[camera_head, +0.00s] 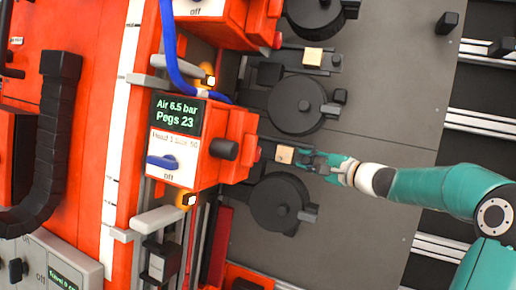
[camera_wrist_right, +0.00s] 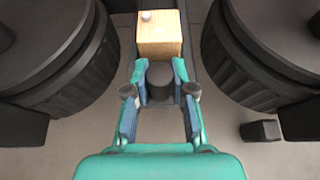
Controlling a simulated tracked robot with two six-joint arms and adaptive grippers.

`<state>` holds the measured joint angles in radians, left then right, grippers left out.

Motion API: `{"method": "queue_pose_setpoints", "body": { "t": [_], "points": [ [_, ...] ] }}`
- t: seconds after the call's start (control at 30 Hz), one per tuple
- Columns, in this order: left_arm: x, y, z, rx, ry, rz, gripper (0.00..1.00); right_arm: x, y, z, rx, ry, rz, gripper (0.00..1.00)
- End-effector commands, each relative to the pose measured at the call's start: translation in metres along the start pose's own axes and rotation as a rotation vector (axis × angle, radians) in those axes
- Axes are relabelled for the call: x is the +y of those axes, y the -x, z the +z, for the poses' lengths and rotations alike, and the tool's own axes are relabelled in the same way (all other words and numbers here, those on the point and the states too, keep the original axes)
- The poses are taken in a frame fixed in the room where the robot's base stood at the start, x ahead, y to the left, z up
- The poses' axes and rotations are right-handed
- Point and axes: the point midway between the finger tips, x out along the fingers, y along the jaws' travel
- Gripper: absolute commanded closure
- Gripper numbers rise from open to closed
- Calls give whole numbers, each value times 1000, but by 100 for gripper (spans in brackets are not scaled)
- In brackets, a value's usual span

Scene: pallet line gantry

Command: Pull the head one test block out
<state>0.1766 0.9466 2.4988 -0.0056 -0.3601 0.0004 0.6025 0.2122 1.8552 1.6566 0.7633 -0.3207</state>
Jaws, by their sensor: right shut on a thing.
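The test block (camera_head: 285,154) is a small pale wooden block in front of the orange head marked Head 1 (camera_head: 200,140). In the right wrist view the block (camera_wrist_right: 160,37) lies just beyond my fingertips, with a small light round spot on top. My right gripper (camera_head: 308,159) reaches in from the right. Its fingers (camera_wrist_right: 160,78) are closed around a dark round knob (camera_wrist_right: 159,74) on the near side of the block. The fingertips come close to the block's near face; I cannot tell whether they touch it. My left gripper is not in view.
Dark round drums stand on both sides of the gripper, left (camera_wrist_right: 60,50) and right (camera_wrist_right: 265,50) in the wrist view. Another wooden block (camera_head: 313,57) sits at the head above. A small black post (camera_wrist_right: 261,131) stands at right. Grey plate (camera_head: 385,110) is clear around the arm.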

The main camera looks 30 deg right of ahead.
Motion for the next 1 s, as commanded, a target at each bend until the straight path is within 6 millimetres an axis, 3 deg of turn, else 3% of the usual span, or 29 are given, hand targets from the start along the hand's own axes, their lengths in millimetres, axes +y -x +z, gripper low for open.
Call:
{"method": "queue_pose_setpoints", "body": {
  "t": [0.6,1.0],
  "points": [
    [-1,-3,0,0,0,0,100,5,26,-14,1,-5,10,96],
    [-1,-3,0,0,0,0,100,6,28,-16,5,-6,11,95]
  ]
}}
